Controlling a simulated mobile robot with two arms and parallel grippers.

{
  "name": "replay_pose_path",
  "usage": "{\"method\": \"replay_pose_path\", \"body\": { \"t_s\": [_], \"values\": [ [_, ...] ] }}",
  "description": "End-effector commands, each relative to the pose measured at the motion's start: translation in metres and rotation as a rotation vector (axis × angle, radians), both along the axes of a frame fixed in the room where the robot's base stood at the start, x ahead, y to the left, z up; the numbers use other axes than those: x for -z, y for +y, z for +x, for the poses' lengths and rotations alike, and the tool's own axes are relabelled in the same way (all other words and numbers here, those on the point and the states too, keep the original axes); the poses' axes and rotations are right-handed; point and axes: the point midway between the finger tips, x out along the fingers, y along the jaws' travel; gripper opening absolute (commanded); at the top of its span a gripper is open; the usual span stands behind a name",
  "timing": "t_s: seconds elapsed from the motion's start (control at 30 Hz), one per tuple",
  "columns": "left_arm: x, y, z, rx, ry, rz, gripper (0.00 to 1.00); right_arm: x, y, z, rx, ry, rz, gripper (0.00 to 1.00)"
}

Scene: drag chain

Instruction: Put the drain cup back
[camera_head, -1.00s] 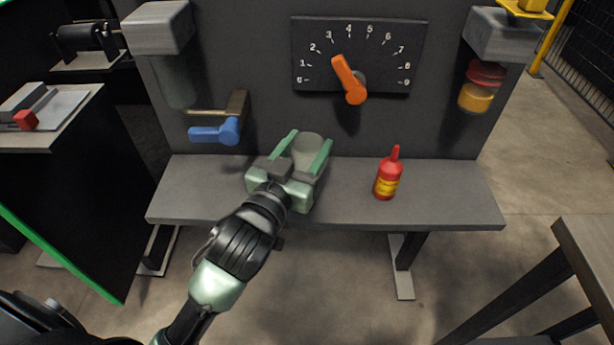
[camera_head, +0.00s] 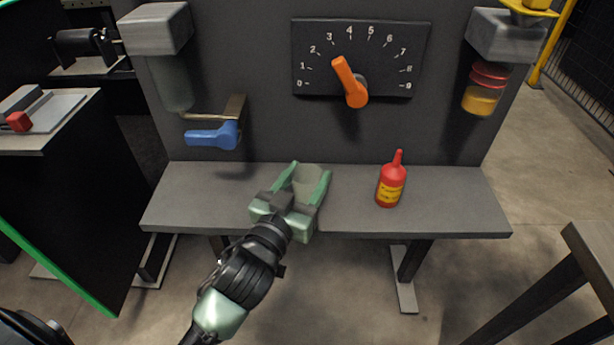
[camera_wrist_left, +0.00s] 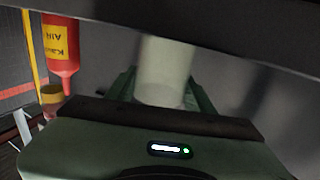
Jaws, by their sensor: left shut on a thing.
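A pale translucent cup (camera_head: 308,176), which I take to be the drain cup, sits between the green fingers of my left gripper (camera_head: 310,184). The gripper is shut on it, in front of the panel and over the grey bench in the head view. Whether the cup touches the bench is not clear. The left wrist view also shows the cup (camera_wrist_left: 166,70) upright between the fingers, its upper end cut off by a dark bar. A grey housing (camera_head: 156,30) with a translucent bowl (camera_head: 175,84) is at the panel's upper left. My right gripper is not in view.
A red bottle (camera_head: 391,182) stands on the bench (camera_head: 450,205), right of my gripper. A blue-handled valve (camera_head: 214,136) projects at left. An orange pointer (camera_head: 350,82) sits on a numbered dial. A grey housing (camera_head: 503,38) with a red-and-yellow cup (camera_head: 482,92) is at right.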

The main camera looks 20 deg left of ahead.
Motion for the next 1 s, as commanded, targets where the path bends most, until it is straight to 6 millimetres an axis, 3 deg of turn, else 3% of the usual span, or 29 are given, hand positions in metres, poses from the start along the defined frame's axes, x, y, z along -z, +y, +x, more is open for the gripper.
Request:
{"method": "replay_pose_path", "body": {
  "t_s": [0.03,0.1,0.47,0.67,1.0],
  "values": [
    [0.001,0.000,0.000,0.000,0.001,0.000,0.61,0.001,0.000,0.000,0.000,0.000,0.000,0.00],
    [0.001,0.000,0.000,0.000,0.001,0.000,0.75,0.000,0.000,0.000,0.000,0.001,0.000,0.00],
    [-0.004,0.000,0.000,0.000,0.000,0.001,0.75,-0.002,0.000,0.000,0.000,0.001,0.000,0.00],
    [-0.001,0.003,-0.027,-0.001,0.005,-0.001,0.75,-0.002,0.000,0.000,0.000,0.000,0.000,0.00],
    [-0.001,0.011,-0.094,-0.002,0.006,-0.001,0.75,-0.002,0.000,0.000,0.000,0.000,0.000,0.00]
  ]
}}
